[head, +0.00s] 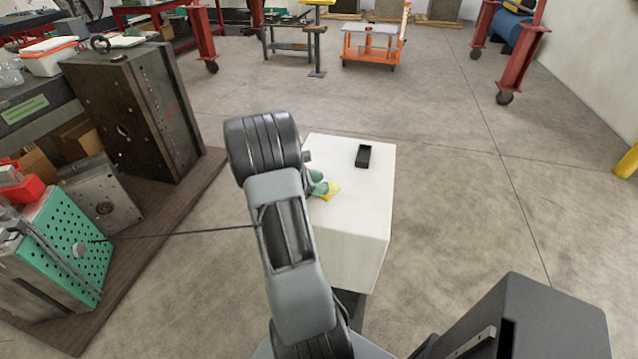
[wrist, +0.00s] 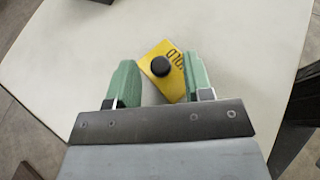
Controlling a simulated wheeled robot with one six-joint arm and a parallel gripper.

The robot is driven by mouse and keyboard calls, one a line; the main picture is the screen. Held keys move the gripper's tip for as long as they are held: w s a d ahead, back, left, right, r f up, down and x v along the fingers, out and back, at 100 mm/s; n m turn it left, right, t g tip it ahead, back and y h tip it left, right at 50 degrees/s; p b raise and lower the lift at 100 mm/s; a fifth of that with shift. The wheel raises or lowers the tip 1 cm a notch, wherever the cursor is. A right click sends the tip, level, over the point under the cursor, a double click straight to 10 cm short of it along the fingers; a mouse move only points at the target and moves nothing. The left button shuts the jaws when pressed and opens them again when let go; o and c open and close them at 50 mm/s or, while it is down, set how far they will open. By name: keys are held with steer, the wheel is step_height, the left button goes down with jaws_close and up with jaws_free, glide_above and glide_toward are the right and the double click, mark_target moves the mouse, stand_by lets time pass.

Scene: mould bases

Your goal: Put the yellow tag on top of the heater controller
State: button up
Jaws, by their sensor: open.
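The yellow tag (wrist: 173,86) lies on the white block, with dark characters and a round black knob on it. In the wrist view it sits between the two green fingertips of my gripper (wrist: 160,72), close to the right finger. The gripper is open, with a clear gap on the left side of the knob. In the head view the tag (head: 331,191) is partly hidden by the gripper. A small black box (head: 363,157) stands farther back on the same block. It may be the heater controller, but I cannot tell for sure.
The white block (head: 350,225) has clear top surface around the tag and black box. A large dark mould base (head: 140,115) and a green perforated box (head: 75,245) stand at left. An orange cart (head: 372,47) stands far back. Open floor lies to the right.

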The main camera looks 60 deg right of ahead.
steer(key=b+v, duration=0.1)
steer(key=v, duration=1.1)
steer(key=shift+a+r, duration=0.1)
steer(key=shift+r, duration=0.05)
steer(key=s+a+r+m+t+y, duration=0.1)
steer(key=a+m+t+y, duration=0.4)
steer(key=a, duration=1)
steer(key=s+a+r+m+t+y, duration=0.2)
steer(key=s+a+m+t+y, duration=0.2)
steer(key=a, duration=1.1)
steer(key=shift+r+m+t+y, duration=0.4)
steer(key=shift+t+y, duration=0.3)
steer(key=shift+t, duration=1)
